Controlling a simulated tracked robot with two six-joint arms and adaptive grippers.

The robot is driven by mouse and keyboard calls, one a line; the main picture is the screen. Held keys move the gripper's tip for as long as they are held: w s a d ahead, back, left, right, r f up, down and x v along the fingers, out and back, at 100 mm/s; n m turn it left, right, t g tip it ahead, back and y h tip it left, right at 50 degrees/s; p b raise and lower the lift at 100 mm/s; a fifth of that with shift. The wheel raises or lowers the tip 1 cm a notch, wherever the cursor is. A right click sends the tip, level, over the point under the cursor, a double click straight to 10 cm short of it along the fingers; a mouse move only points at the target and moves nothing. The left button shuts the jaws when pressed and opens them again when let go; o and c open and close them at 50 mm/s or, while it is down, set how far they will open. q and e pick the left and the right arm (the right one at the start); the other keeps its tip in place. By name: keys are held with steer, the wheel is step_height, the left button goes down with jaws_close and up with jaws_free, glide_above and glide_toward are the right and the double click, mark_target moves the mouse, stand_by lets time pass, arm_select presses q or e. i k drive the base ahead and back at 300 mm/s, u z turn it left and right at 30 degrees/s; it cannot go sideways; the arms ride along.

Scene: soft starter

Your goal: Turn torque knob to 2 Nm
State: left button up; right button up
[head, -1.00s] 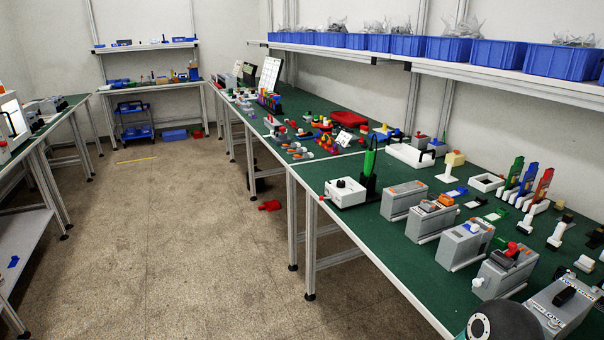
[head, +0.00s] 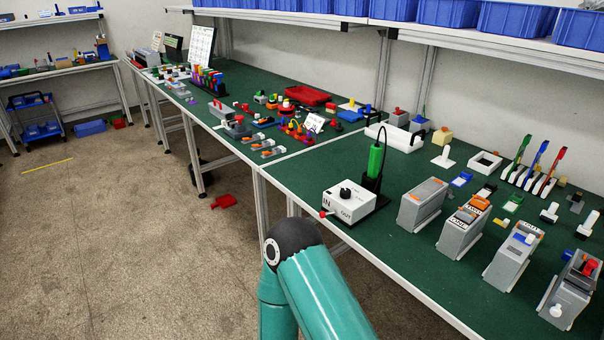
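A white box (head: 335,212) with "IN" and "OUT" marked on its front stands near the front edge of the green bench. A black knob (head: 346,193) sits on its top, too small to read its setting. A red piece (head: 326,214) sticks out at the box's front left. A green screwdriver (head: 376,160) with a black cable stands upright in a dark stand (head: 371,197) just right of the box. A teal link of my arm rises from the bottom, in front of the bench edge. Neither of my grippers shows.
Grey device modules, the nearest being one with an orange patch (head: 423,204), stand in a row right of the screwdriver. A white tray (head: 394,138) and small parts lie behind. Blue bins (head: 512,20) line the shelf above. Open floor lies left.

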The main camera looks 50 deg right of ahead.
mark_target(345, 193)
steer(key=z, duration=0.35)
steer(key=i, duration=1.1)
steer(key=z, duration=1.2)
steer(key=i, duration=0.25)
steer(key=k, duration=0.75)
steer(key=z, duration=0.2)
steer(key=i, duration=0.7)
